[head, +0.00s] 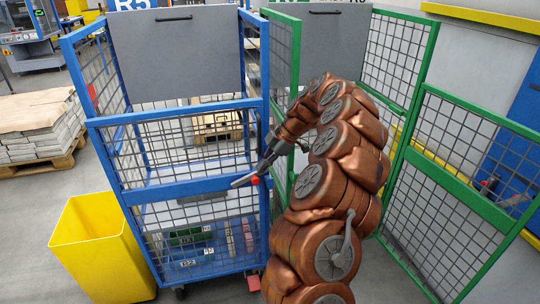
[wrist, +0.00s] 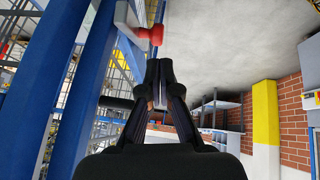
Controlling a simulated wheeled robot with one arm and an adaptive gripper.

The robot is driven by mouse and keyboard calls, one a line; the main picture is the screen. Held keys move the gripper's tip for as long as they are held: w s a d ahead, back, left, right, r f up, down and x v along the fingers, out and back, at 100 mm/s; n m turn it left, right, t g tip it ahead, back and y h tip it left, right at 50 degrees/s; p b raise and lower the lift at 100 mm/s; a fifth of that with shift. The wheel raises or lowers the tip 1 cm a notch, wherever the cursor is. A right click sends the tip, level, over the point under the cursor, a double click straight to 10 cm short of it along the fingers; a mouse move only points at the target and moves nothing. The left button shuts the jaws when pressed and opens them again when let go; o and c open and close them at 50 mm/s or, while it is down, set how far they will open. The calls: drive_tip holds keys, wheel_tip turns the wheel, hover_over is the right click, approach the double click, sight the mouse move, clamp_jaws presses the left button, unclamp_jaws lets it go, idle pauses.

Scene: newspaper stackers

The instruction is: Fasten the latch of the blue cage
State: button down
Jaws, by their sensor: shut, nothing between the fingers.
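The blue cage (head: 190,188) stands upright left of centre in the head view, with a mesh front. Its latch is a grey bar (head: 241,181) with a red knob (head: 255,180) at the cage's right front post. In the wrist view the red knob (wrist: 152,34) shows just beyond my fingertips, beside blue frame posts (wrist: 91,80). My gripper (head: 265,165) is shut and empty, close to the knob at the cage's right edge. It also shows in the wrist view (wrist: 160,68). I cannot tell whether the fingertips touch the latch.
A green cage (head: 480,205) with an open mesh door stands to the right. A yellow bin (head: 100,255) stands at the blue cage's front left. A pallet of stacked paper (head: 40,125) is at the far left. Bare floor (head: 35,205) lies between the pallet and bin.

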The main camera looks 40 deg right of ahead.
sight(251, 179)
drive_tip(key=shift+x, duration=1.65)
